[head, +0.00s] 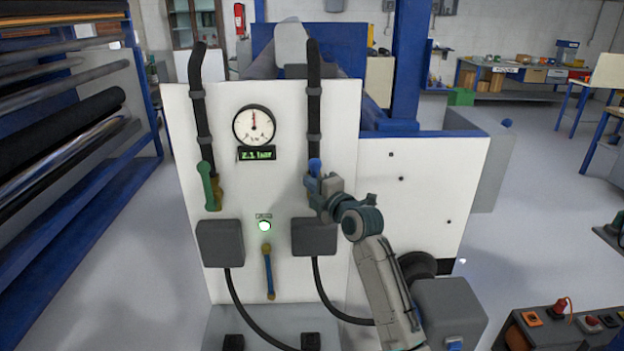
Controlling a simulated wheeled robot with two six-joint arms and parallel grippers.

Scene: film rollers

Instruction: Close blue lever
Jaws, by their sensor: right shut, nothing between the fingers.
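The blue lever (315,165) is on the right pipe of the white panel. Its rounded blue top shows, standing upright; its lower part is hidden behind my right gripper. My right gripper (314,187) is shut and empty, right at the lever and the valve body. I cannot tell whether it touches the lever. My left gripper is not in view.
A green lever (208,186) stands upright on the left pipe. A gauge (254,125), a green lamp (264,226) and a smaller blue-grey handle (268,272) are on the panel (275,190). Grey boxes with black cables sit below the pipes. A roll rack (60,130) stands left.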

